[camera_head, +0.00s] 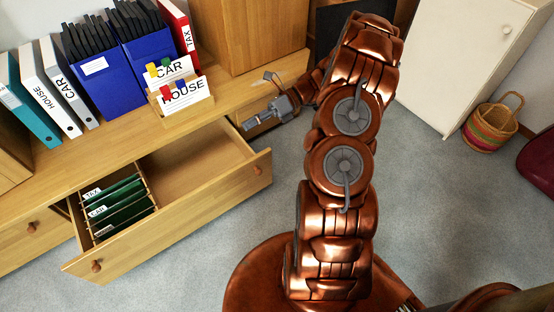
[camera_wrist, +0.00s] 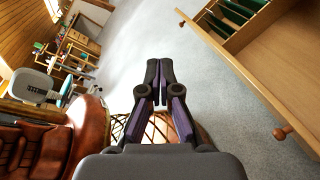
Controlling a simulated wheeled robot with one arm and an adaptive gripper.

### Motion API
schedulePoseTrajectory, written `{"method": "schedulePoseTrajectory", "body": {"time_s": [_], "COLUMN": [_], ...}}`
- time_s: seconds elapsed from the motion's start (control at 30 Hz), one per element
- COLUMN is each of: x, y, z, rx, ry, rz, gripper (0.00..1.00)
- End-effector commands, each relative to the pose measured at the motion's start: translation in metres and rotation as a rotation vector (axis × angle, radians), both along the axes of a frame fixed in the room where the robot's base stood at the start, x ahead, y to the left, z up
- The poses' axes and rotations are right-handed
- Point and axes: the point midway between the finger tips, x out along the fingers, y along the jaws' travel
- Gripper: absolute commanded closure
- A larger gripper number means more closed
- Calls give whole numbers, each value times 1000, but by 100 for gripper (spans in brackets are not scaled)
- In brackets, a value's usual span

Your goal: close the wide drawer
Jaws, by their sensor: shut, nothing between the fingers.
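The wide drawer (camera_head: 190,215) is pulled out from the low wooden cabinet. It has two round wooden knobs, a left one (camera_head: 96,266) and a right one (camera_head: 258,170). Green hanging files (camera_head: 115,208) fill its left part; the right part is empty. My gripper (camera_head: 247,125) is shut and empty, just beyond the drawer's right end near the cabinet front. In the wrist view, my closed fingers (camera_wrist: 158,64) show over the floor. The drawer's front (camera_wrist: 262,87) and one knob (camera_wrist: 281,132) lie to their right, apart from them.
On the cabinet top (camera_head: 110,150) stand binders (camera_head: 45,95), blue file boxes (camera_head: 105,85) and a wooden card holder (camera_head: 183,103). A white cabinet (camera_head: 460,60) and a woven basket (camera_head: 490,126) stand at the right. The grey floor (camera_head: 225,235) before the drawer is clear.

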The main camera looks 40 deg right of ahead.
Motion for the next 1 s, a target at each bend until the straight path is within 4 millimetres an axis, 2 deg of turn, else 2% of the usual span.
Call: {"method": "schedulePoseTrajectory", "body": {"time_s": [0.03, 0.23, 0.37, 0.7, 0.83, 1.0], "x": [2, 6, 2, -33, -47, -55], "y": [-14, -64, -97, -173, -189, -200], "z": [-26, -94, -141, -263, -294, -311], "rx": [32, 154, 240, 466, 528, 567], "ry": [43, 202, 304, 542, 602, 638], "rz": [-50, -234, -349, -612, -673, -711], "gripper": [100, 100, 100, 100, 100, 100]}}
